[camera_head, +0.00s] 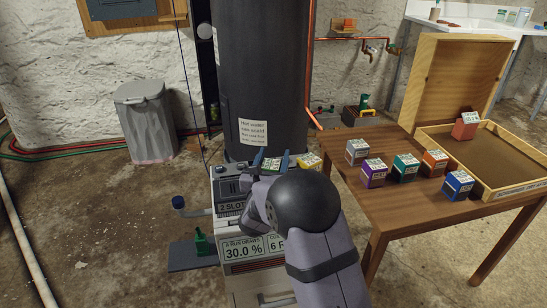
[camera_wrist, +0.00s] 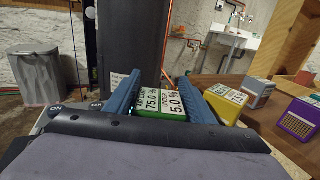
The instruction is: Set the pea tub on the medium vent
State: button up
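A green tub (camera_wrist: 172,115) with a white label reading 75.0 % and 5.0 % sits between the two blue fingers of my gripper (camera_wrist: 158,98). I take it for the pea tub, though its name is not clearly legible. Both fingers appear to press its sides. In the head view my gripper (camera_head: 271,163) is over the far part of the labelled machine (camera_head: 258,249), with the tub's label (camera_head: 271,164) between the fingers. I cannot tell whether the tub touches the surface below. No vent can be picked out as the medium one; my arm hides much of the machine top.
A yellow tub (camera_head: 308,161) stands just right of my gripper. The wooden table (camera_head: 400,220) holds grey (camera_head: 357,151), purple (camera_head: 374,173), teal (camera_head: 405,166), orange (camera_head: 434,162) and blue (camera_head: 457,184) tubs. A red tub (camera_head: 465,127) is in the wooden tray (camera_head: 515,190). A dark tank (camera_head: 262,70) stands behind.

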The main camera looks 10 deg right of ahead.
jog(key=shift+o, duration=0.9)
jog(key=shift+r, duration=0.15)
jog(key=shift+r+p, duration=0.15)
jog(key=shift+p, duration=0.15)
jog(key=v, duration=1.2)
jog(key=shift+p, duration=0.3)
